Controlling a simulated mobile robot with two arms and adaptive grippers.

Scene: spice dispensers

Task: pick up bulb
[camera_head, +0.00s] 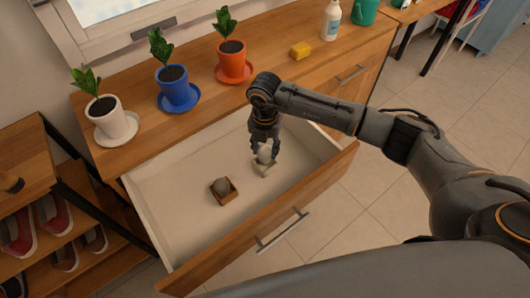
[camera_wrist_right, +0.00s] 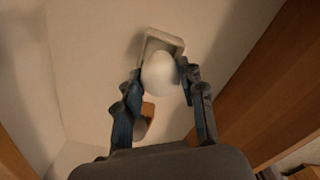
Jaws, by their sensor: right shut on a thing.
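A white bulb (camera_wrist_right: 160,76) is between the fingers of my right gripper (camera_wrist_right: 161,88), which is shut on it in the right wrist view. In the head view the bulb (camera_head: 264,155) shows below the right gripper (camera_head: 264,146), inside the open drawer. A small white box (camera_wrist_right: 165,40) is right at the bulb; I cannot tell whether the bulb still touches it. A second, greyish bulb (camera_head: 222,185) sits in a small brown box (camera_head: 226,197) to the left in the same drawer. My left gripper is not in view.
The open drawer (camera_head: 182,232) has walls around the gripper and a wooden front (camera_head: 200,275). On the counter above stand a white pot (camera_head: 112,124), a blue pot (camera_head: 176,91), an orange pot (camera_head: 234,68), a yellow sponge (camera_head: 300,50) and a white bottle (camera_head: 331,22).

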